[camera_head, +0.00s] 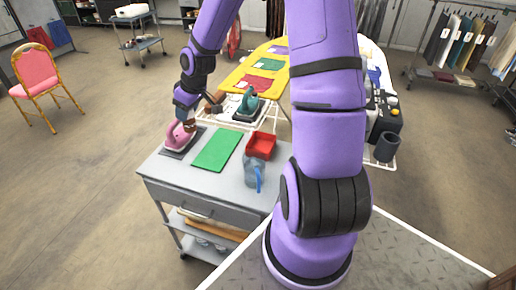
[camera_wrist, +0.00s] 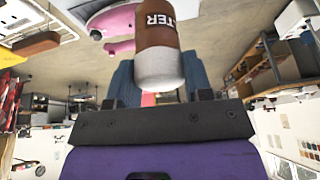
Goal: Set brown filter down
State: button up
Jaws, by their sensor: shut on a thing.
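The brown filter (camera_wrist: 160,35) is a cylinder with a brown band, white lettering ending in "TER" and a pale rounded end. It fills the upper middle of the wrist view. My gripper (camera_wrist: 158,85) is shut on it. In the head view my gripper (camera_head: 187,112) is over the back left of the grey cart (camera_head: 225,178), close to the pink iron (camera_head: 178,138). The filter is small and partly hidden there, and I cannot tell whether it touches anything.
A green mat (camera_head: 215,149), a red tray (camera_head: 261,145) and a grey-blue spray bottle (camera_head: 253,172) are on the cart. The pink iron rests on a dark plate at left. A yellow ironing board (camera_head: 256,62) and a teal iron (camera_head: 248,102) stand behind. Bare cart top remains at the front.

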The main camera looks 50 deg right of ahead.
jog(key=s+d+f+m+h, duration=0.1)
jog(key=s+d+f+m, duration=0.1)
jog(key=d, duration=0.5)
jog(key=s+d+f+m+h, duration=0.1)
jog(key=s+d+f+m, duration=0.15)
jog(key=d, duration=0.35)
jog(key=m+h, duration=0.2)
jog(key=m, duration=0.2)
send_over(261, 149)
jog(key=shift+f, duration=6.8)
jog(key=o, duration=1)
jog(key=shift+f, duration=0.1)
jog(key=shift+c, duration=0.2)
